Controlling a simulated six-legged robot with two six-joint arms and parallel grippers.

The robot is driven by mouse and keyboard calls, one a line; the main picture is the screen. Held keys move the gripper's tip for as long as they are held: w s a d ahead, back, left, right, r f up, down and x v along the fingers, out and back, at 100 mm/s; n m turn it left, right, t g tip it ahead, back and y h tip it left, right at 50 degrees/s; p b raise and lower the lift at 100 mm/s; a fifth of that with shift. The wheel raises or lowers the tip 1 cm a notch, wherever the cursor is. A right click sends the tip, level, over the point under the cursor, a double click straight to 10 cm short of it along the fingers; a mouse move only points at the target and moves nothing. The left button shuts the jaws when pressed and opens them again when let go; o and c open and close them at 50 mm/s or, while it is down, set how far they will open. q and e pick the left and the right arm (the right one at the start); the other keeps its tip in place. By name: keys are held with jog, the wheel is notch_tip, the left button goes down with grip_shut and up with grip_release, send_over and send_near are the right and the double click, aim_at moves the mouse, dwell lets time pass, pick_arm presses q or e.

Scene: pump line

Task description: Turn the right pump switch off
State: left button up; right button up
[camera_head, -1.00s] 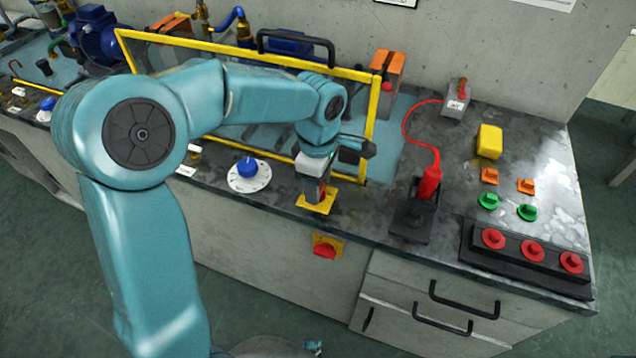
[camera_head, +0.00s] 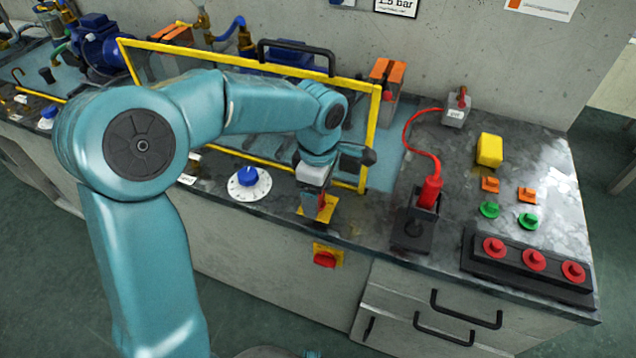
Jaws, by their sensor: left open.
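A yellow plate (camera_head: 305,213) lies on the bench top, with a red part (camera_head: 322,212) on it that shows only partly; this seems to be the right pump switch. My left gripper (camera_head: 320,205) points down right over it, with its open fingers at the red part and hiding most of it. I cannot tell whether the fingers touch it. A second red knob on a yellow plate (camera_head: 326,258) sits on the bench's front face, just below. My right gripper is not in view.
A yellow-framed clear guard (camera_head: 372,125) stands behind the gripper. A blue dial (camera_head: 247,178) is to the left. To the right are a red plug-like handle with a cable (camera_head: 429,190), coloured knobs and a red button box (camera_head: 528,262).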

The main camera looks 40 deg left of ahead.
pick_arm(q)
notch_tip(320, 180, up, 16)
jog(key=p, duration=0.3)
jog(key=shift+r, duration=0.2)
jog(key=shift+s, duration=0.1)
